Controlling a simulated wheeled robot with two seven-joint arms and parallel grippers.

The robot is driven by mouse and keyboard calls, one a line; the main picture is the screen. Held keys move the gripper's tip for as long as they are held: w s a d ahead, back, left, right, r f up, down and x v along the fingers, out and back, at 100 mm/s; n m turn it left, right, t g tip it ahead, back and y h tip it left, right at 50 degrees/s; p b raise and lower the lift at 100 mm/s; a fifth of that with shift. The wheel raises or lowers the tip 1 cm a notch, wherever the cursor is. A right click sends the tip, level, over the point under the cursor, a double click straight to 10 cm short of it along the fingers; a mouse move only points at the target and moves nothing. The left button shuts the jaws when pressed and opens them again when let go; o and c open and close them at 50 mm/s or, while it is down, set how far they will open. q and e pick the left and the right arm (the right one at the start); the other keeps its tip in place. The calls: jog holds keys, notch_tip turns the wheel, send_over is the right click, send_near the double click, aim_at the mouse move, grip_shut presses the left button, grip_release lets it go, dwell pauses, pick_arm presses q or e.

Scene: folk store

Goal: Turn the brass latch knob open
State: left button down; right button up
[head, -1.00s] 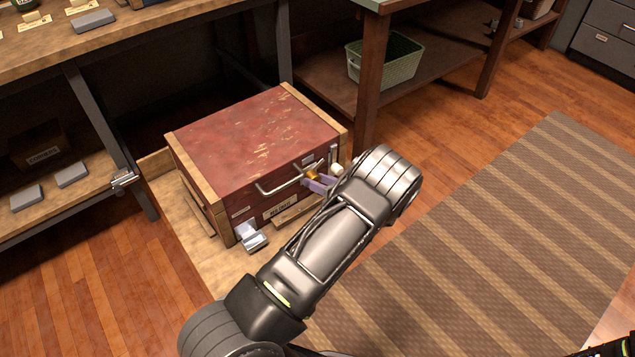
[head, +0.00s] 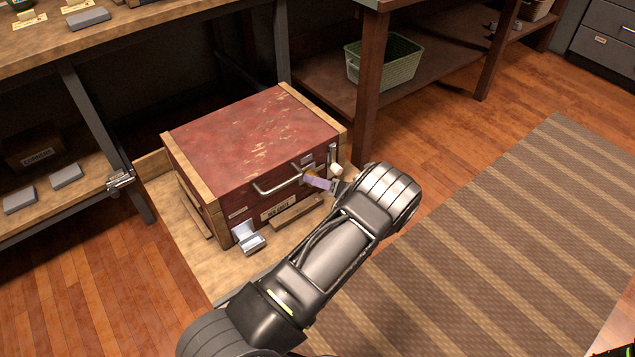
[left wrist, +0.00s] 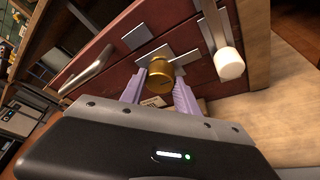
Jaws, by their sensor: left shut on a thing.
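The brass latch knob (left wrist: 158,76) is on the front face of the red wooden chest (head: 245,135), at its right side. My left gripper (head: 318,182) is at that face, with its pale purple fingers on the knob. In the left wrist view the fingers of my left gripper (left wrist: 159,88) stand on either side of the knob and are shut on it. A metal plate (left wrist: 182,58) lies behind the knob. In the head view the knob is mostly hidden by the fingers. My right gripper is not in view.
A bar handle (head: 275,187) is left of the knob. A lever with a white cylindrical end (left wrist: 229,64) is close on its right. A small silver latch piece (head: 250,242) is at the chest's lower front. A table leg (head: 369,85) stands just behind right.

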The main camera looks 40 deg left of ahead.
pick_arm(q)
jog(key=c, duration=0.9)
grip_release()
jog(key=p+v, duration=0.1)
jog(key=v, duration=0.6)
jog(key=shift+d, duration=0.35)
jog(key=shift+d+r, duration=0.1)
